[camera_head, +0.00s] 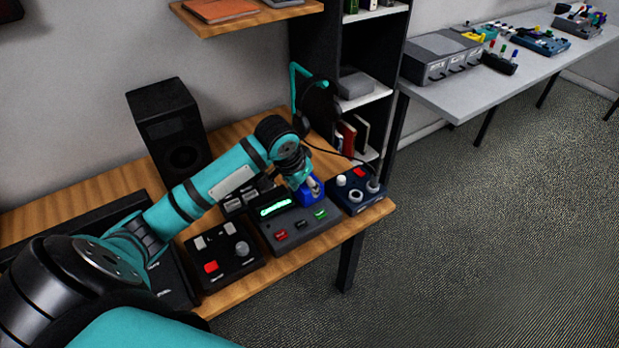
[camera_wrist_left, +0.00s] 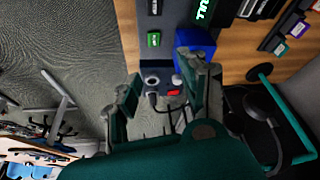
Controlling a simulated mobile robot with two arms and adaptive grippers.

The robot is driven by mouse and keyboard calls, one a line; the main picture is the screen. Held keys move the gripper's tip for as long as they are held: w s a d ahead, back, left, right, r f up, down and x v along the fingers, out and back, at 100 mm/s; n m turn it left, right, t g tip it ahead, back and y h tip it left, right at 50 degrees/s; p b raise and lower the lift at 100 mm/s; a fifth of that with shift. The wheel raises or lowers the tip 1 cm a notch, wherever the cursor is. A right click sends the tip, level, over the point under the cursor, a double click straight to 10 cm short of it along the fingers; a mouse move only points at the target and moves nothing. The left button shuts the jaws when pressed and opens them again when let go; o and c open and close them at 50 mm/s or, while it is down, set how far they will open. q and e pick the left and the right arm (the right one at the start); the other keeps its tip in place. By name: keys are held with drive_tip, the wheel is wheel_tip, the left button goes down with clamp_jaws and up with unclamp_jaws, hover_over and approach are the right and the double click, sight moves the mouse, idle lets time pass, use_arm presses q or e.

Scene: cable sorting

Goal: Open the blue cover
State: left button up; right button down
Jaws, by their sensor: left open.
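The blue cover (camera_head: 306,198) stands at the back right corner of the grey control box (camera_head: 278,235), which has a green lit display. The cover also shows in the left wrist view (camera_wrist_left: 195,38). My left gripper (camera_head: 309,181) is over the cover and partly hides it. In the left wrist view my left gripper (camera_wrist_left: 166,88) is open with nothing between its fingers. One fingertip is close to or against the cover; I cannot tell if they touch. How far the cover is raised is unclear. My right gripper is not in view.
A black box with a red button (camera_head: 211,267) sits left of the grey box. A dark blue box with knobs (camera_head: 358,190) sits to its right. Headphones on a teal stand (camera_head: 296,90) and a black speaker (camera_head: 170,128) stand behind. The wooden table's front edge (camera_head: 285,262) is close.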

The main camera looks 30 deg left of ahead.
use_arm(q)
drive_tip(key=w+a+r, duration=0.1)
drive_tip(key=a+r, duration=0.3)
drive_tip(key=r, duration=0.5)
drive_tip(key=shift+n, duration=0.4)
drive_tip(key=x, duration=1.1)
drive_tip(key=p+x, duration=0.1)
drive_tip(key=x, duration=0.5)
drive_tip(key=shift+w+a+r, duration=0.15)
drive_tip(key=shift+w+a, duration=0.1)
drive_tip(key=shift+a, duration=0.1)
clamp_jaws()
